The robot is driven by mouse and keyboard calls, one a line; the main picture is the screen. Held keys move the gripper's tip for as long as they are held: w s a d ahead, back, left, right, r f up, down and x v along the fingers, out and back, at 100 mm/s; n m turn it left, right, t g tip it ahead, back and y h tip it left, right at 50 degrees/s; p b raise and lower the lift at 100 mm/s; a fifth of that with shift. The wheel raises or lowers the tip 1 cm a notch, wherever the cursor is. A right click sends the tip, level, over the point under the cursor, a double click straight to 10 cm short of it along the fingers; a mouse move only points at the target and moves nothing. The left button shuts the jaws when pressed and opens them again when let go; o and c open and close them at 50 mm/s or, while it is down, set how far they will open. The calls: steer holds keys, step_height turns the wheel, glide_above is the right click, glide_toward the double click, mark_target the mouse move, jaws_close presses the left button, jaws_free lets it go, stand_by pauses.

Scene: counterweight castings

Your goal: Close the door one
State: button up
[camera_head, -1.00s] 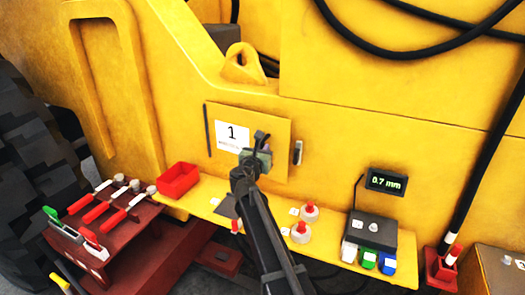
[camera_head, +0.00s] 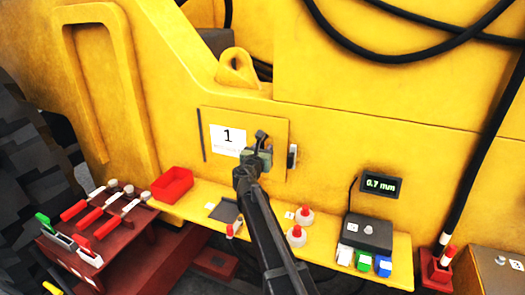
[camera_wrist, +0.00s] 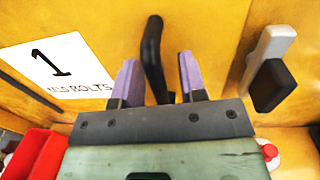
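Door one (camera_head: 218,165) is a flat yellow panel with a white "1" label, set in the yellow machine wall. It looks flush or nearly flush; I cannot tell whether a small gap is left. A dark hinge strip runs along its left edge. Its black bar handle (camera_wrist: 152,45) is near the right side. A grey latch with a black grip (camera_wrist: 272,85) is just right of the door, and also shows in the head view (camera_head: 293,155). My gripper (camera_wrist: 158,70) is open at the handle, its purple fingers on either side of it, with gaps visible.
A yellow shelf (camera_head: 330,232) below the door carries a red bin (camera_head: 172,185), a dark plate (camera_head: 224,210), red-topped knobs and a button box (camera_head: 368,232). A tool stand (camera_head: 100,240) is at the left. Thick black hoses hang at the right.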

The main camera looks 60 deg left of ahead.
steer(key=v, duration=1.1)
steer(key=shift+a, duration=0.1)
